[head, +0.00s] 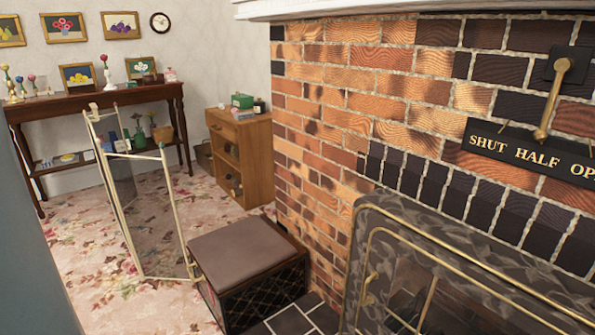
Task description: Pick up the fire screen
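The fire screen (150,222) stands upright on the floral carpet, left of the hearth. It is a folding screen with thin pale brass-coloured edges and see-through dark mesh panels, partly folded at an angle. A small pale piece (93,107) shows at its top left corner. Its lower right edge is close to a padded box; I cannot tell whether they touch. Neither of my grippers is in view, and nothing visible is holding the screen.
The box (242,250) with a brown padded top stands beside the brick fireplace (340,110), whose metal surround (475,255) fills the lower right. A wooden cabinet (240,160) and a dark side table (90,102) stand behind. Carpet (85,235) is open left of the screen.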

